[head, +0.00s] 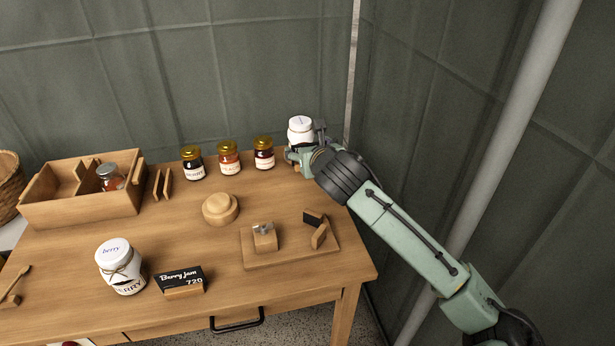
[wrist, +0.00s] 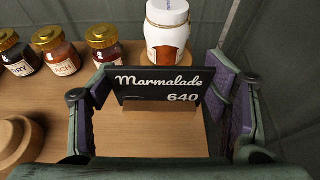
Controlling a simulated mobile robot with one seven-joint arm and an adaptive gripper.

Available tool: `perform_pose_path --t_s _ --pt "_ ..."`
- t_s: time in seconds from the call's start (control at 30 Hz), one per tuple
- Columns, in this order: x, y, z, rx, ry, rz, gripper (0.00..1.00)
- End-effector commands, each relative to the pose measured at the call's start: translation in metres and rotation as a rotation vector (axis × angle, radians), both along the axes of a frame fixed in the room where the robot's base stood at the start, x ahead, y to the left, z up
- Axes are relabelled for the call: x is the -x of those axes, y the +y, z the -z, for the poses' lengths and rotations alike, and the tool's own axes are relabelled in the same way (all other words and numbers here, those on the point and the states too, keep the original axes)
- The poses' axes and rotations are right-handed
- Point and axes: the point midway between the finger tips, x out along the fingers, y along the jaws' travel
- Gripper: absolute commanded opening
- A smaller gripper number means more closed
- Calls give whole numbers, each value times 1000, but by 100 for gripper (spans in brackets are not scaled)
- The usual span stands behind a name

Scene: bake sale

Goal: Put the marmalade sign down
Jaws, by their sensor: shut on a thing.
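The marmalade sign (wrist: 160,86) is a black card reading "Marmalade 640" on a small wooden base. It shows in the wrist view, upright and facing me. My gripper (wrist: 163,96) is shut on it, with a finger at each side. In the head view my gripper (head: 301,154) is at the table's back right corner, and the sign is hidden behind it. I cannot tell whether the base touches the table. A white-topped jar (wrist: 167,28) stands just behind the sign; it also shows in the head view (head: 300,131).
Several gold-lidded jars (head: 229,160) line the back edge, left of my gripper. A wooden board (head: 280,257) with small wooden pieces lies nearer. A round wooden piece (head: 220,208), a berry jar (head: 120,268), a berry jam sign (head: 180,280) and a wooden crate (head: 85,205) stand leftward.

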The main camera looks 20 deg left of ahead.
Motion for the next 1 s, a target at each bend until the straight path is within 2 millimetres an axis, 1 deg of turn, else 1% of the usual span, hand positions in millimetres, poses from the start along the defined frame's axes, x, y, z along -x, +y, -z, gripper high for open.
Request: perform_pose_path --t_s 0.03,0.1,0.27,0.5,0.6,0.83,0.97,1.0 --pt "0 -1 9 -3 6 1 37" --pt "0 -1 20 -2 4 1 37" --pt "0 -1 36 -2 2 1 37" --pt "0 -1 69 -2 2 1 37" --pt "0 -1 74 -1 1 0 37" --pt "0 0 75 0 -1 0 37" --pt "0 0 79 0 -1 0 37" --pt "0 0 79 1 -1 0 70"
